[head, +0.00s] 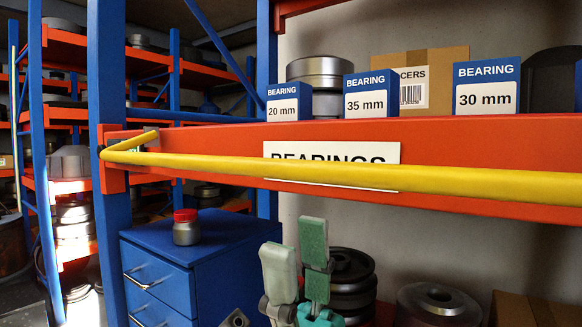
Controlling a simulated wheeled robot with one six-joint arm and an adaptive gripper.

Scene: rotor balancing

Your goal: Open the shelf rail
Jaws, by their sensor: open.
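The yellow shelf rail (430,180) runs across the front of the orange shelf beam (480,140), partly covering a white "BEARINGS" label (330,152). At its left end the rail bends back toward a bracket (113,143) on the blue upright. My gripper (296,262) is at the lower middle, below the rail and apart from it. Its two green-padded fingers point up, are spread and hold nothing. The rail's right end is outside the view.
Blue boxes marked 20 mm (290,102), 35 mm (371,94) and 30 mm (487,88) stand on the shelf behind the rail. A blue drawer cabinet (185,265) with a red-lidded jar (187,228) stands below left. Metal rotor parts (435,303) sit at lower right.

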